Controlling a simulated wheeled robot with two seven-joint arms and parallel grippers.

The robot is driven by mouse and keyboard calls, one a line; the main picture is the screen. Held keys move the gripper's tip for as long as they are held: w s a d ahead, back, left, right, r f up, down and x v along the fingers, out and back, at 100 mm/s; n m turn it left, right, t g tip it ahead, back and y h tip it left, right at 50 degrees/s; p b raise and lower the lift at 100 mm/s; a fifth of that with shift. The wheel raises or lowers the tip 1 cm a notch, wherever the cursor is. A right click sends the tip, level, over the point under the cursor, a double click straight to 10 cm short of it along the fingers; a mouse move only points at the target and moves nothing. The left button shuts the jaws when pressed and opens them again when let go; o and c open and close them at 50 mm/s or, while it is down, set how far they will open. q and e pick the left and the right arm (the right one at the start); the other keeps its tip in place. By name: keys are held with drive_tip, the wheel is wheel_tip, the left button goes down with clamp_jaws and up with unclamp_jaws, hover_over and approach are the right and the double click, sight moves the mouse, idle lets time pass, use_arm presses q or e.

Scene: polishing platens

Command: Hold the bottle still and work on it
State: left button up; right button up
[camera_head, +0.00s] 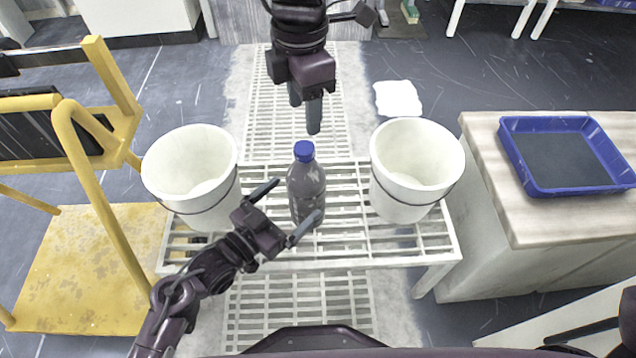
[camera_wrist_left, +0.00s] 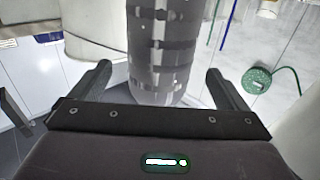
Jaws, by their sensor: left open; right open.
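A dark grey bottle (camera_head: 306,186) with a blue cap (camera_head: 304,151) stands upright on a white slatted table (camera_head: 342,235). My left gripper (camera_head: 299,197) is open, with one finger on each side of the bottle's body. In the left wrist view the bottle (camera_wrist_left: 155,55) stands ahead, between the spread fingers, with gaps on both sides; its cap is out of that view. My right gripper (camera_head: 305,114) is open and empty, pointing down above and beyond the cap. It looks apart from the bottle.
White buckets stand on the table left (camera_head: 190,176) and right (camera_head: 415,170) of the bottle, close to my left gripper's sides. A yellow cart (camera_head: 85,270) is at the left. A counter (camera_head: 490,170) with a blue tray (camera_head: 525,180) is at the right.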

sight(310, 184)
use_arm(q)
drive_tip(key=shift+x, duration=3.15)
use_arm(e)
drive_tip(key=shift+s+a, duration=0.1)
drive_tip(key=shift+a, duration=0.05)
use_arm(q)
drive_tip(key=shift+c, duration=0.5)
